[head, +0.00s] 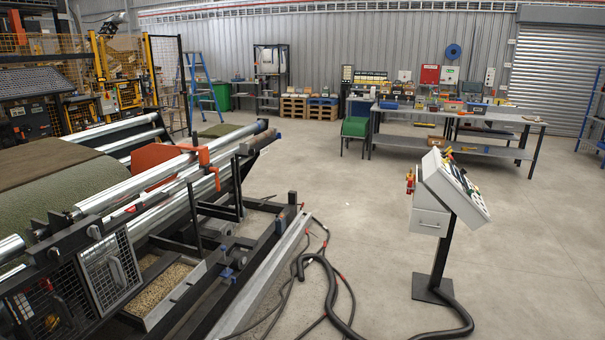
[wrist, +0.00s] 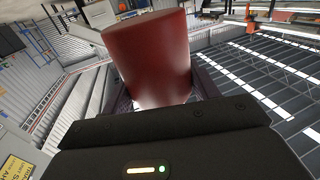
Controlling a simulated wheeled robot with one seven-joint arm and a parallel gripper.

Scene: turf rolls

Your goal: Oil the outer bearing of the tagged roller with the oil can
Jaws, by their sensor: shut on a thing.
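A red, rounded can (wrist: 155,55), taken to be the oil can, fills the upper middle of the wrist view. My gripper (wrist: 165,92) is shut on it, with dark fingers at its sides. The can's spout is not visible. Neither the gripper nor this can is recognisable in the head view. Several shiny rollers stand at the left of the head view, including a long front roller (head: 125,193) on a dark machine frame. An orange-red bracket (head: 204,156) crosses that roller. I cannot tell which roller is tagged, and no bearing is clear.
A control console (head: 447,190) on a post stands at the right, with black hoses (head: 330,290) on the floor nearby. A grate-fronted machine end (head: 110,268) and a tray of grains (head: 160,290) are at lower left. A workbench (head: 440,145) stands behind.

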